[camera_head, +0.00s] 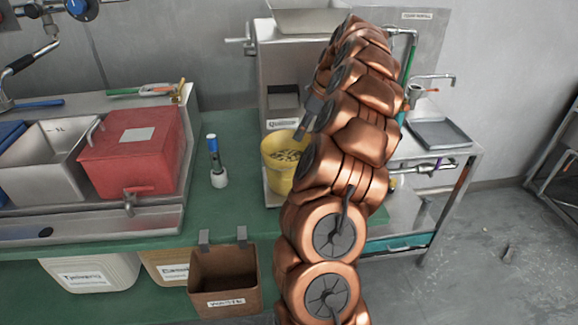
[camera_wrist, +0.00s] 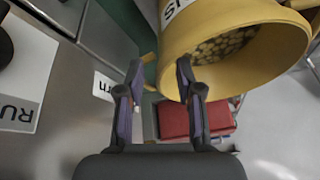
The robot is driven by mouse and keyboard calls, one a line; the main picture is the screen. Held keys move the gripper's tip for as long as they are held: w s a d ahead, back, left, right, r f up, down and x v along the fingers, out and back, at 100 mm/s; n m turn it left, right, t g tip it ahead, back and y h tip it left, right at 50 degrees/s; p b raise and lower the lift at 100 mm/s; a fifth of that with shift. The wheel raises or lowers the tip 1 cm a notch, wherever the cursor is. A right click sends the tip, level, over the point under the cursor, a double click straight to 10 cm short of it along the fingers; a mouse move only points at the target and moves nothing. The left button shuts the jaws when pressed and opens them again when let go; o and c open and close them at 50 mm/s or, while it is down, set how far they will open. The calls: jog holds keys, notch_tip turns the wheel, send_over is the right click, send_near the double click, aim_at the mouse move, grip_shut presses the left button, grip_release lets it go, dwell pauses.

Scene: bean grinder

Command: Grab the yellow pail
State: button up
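The yellow pail (camera_head: 277,178) stands in front of the grey metal grinder (camera_head: 285,60) and holds pale beans. My copper arm hides its right part in the head view. In the wrist view the pail (camera_wrist: 275,62) fills the upper right, with its beans and part of a label showing. My gripper (camera_wrist: 159,72) is open, its two dark fingers apart and empty. The right fingertip overlaps the pail's near-left rim in the picture, and the left fingertip lies outside it. I cannot tell whether either finger touches the pail.
A blue-capped bottle (camera_head: 215,162) stands left of the pail on the green counter (camera_head: 225,215). A red box (camera_head: 130,155) with a tap is farther left. A brown bin (camera_head: 223,280) hangs at the counter's front edge. A metal table (camera_head: 430,160) stands to the right.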

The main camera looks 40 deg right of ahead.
aim_at(295, 153)
jog(key=shift+p+x, duration=0.6)
jog(key=shift+x, duration=1.85)
jog(key=shift+d, duration=0.1)
jog(key=shift+c, duration=0.4)
grip_shut()
